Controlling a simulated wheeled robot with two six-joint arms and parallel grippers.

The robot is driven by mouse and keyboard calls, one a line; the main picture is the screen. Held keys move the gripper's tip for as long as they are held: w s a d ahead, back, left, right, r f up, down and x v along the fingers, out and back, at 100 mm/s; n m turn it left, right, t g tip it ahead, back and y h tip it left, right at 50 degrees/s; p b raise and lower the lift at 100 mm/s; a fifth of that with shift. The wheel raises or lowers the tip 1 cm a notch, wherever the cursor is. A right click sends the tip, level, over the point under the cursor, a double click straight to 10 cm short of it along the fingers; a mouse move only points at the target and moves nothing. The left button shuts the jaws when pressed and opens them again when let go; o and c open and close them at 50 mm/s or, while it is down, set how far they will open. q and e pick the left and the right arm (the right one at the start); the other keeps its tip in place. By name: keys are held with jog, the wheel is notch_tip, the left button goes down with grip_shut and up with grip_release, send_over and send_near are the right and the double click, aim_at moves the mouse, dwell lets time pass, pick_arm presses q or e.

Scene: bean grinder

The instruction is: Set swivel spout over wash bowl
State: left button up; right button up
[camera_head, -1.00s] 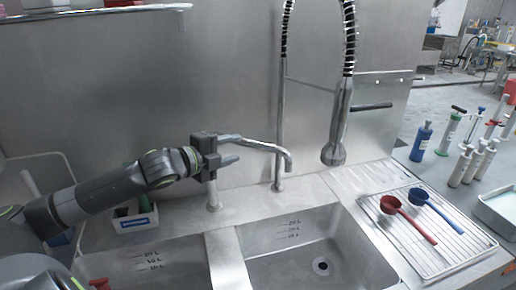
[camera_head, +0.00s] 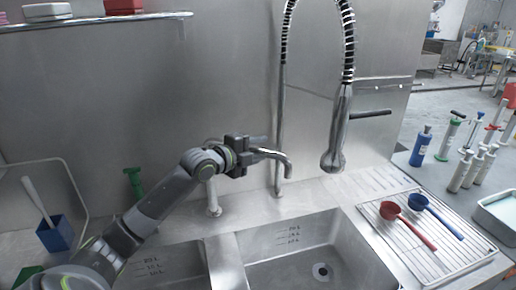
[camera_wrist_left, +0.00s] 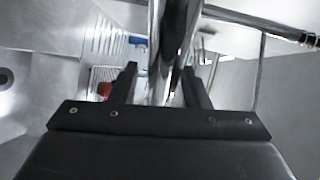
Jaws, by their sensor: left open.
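The swivel spout (camera_head: 282,160) is a chrome tube rising from a post (camera_head: 212,198) on the sink's back ledge. Its downturned tip shows just right of my left gripper, in front of the tall tap's post. My left gripper (camera_head: 258,148) is open beside the spout and hides its middle. In the left wrist view a shiny tube runs between the two dark fingers (camera_wrist_left: 160,85); I cannot tell whether they touch it. Two sink bowls stand side by side, left (camera_head: 165,262) and right (camera_head: 300,258). In the picture the tip appears above the right bowl's back ledge. My right gripper is not in view.
A tall coiled-hose tap (camera_head: 334,150) with a side lever (camera_head: 370,114) rises behind the right bowl. A blue cup (camera_head: 57,234) stands at left. The steel back wall is close behind.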

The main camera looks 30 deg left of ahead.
pick_arm(q)
jog(key=shift+w, duration=0.1)
jog(key=shift+c, duration=0.2)
grip_shut()
